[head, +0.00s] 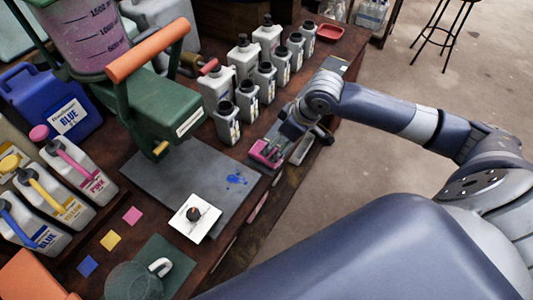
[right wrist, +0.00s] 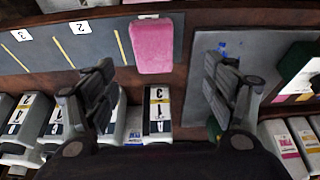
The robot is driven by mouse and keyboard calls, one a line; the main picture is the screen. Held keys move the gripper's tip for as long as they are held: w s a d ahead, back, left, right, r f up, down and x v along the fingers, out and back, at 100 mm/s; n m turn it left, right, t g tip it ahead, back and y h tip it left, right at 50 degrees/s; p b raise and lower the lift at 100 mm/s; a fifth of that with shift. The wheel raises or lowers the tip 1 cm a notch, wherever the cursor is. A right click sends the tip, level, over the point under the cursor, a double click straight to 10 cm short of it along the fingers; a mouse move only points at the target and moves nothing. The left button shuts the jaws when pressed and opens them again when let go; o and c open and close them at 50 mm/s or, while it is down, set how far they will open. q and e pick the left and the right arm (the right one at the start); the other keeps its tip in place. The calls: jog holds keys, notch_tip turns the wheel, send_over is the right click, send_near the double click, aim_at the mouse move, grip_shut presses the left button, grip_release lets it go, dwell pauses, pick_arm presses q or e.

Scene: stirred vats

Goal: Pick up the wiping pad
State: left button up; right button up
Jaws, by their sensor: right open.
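The wiping pad is a pink block (head: 265,153) on the dark wooden bench near its front edge, below the row of grey bottles. In the right wrist view the pad (right wrist: 153,46) lies centred ahead of the gap between my right fingers. My right gripper (head: 278,147) is over the pad in the head view. Its two dark fingers (right wrist: 160,65) are spread wide, with nothing between them, and I see no contact with the pad. My left gripper is not in view.
A grey mat (head: 150,180) with a blue spill (head: 236,179) lies left of the pad. A white tile (head: 194,230) bears a small dark object. Grey bottles (head: 228,122) stand close behind. A numbered grey strip (right wrist: 40,50) adjoins the pad. A green press stands farther left.

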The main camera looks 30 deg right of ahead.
jog(key=x, duration=1)
jog(key=shift+w+d, duration=0.35)
jog(key=shift+w, duration=0.1)
jog(key=shift+f, duration=0.1)
jog(key=shift+f+p, duration=0.25)
jog(key=shift+p, duration=0.2)
jog(key=shift+s, duration=0.15)
jog(key=c, duration=1)
